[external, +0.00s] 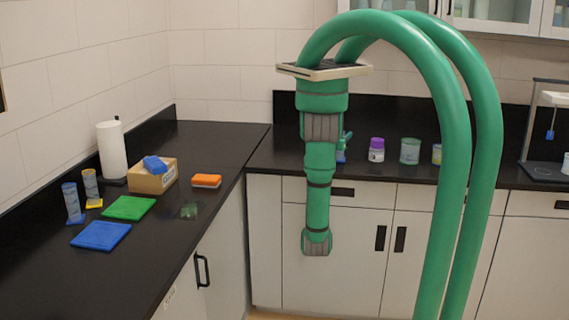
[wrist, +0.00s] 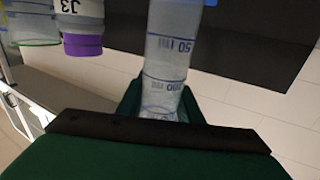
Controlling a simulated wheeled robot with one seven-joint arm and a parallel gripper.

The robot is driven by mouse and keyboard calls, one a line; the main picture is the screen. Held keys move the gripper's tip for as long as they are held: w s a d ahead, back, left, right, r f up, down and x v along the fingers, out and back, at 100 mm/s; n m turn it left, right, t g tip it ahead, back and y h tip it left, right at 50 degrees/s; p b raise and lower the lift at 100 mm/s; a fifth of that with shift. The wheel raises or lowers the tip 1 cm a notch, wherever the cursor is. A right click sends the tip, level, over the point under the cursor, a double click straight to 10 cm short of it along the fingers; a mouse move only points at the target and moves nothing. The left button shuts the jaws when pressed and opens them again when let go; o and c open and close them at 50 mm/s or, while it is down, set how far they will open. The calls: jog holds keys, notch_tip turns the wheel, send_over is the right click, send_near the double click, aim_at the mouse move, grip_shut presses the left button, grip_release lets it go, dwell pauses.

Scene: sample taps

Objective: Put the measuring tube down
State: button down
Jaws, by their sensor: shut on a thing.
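The measuring tube (wrist: 168,60) is clear with blue graduation marks, and it fills the middle of the wrist view, which shows the place upside down. My gripper (wrist: 160,105) has its green fingers on both sides of the tube and is shut on it. In the external view my gripper (external: 347,138) shows only partly behind my arm, above the back counter. A small blue part (external: 341,157) shows below it, probably the tube's base. I cannot tell whether the base touches the counter.
A purple-lidded jar (external: 376,150) stands just right of my gripper, with a green-tinted beaker (external: 410,151) further right. On the left counter stand two other tubes, blue-based (external: 73,203) and yellow-based (external: 90,186), by green (external: 128,208) and blue (external: 101,236) mats. The back counter left of my gripper is clear.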

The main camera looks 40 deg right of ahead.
jog(key=shift+f, duration=0.15)
jog(key=c, duration=1.3)
grip_release()
jog(key=shift+o, duration=0.2)
jog(key=v, duration=1.2)
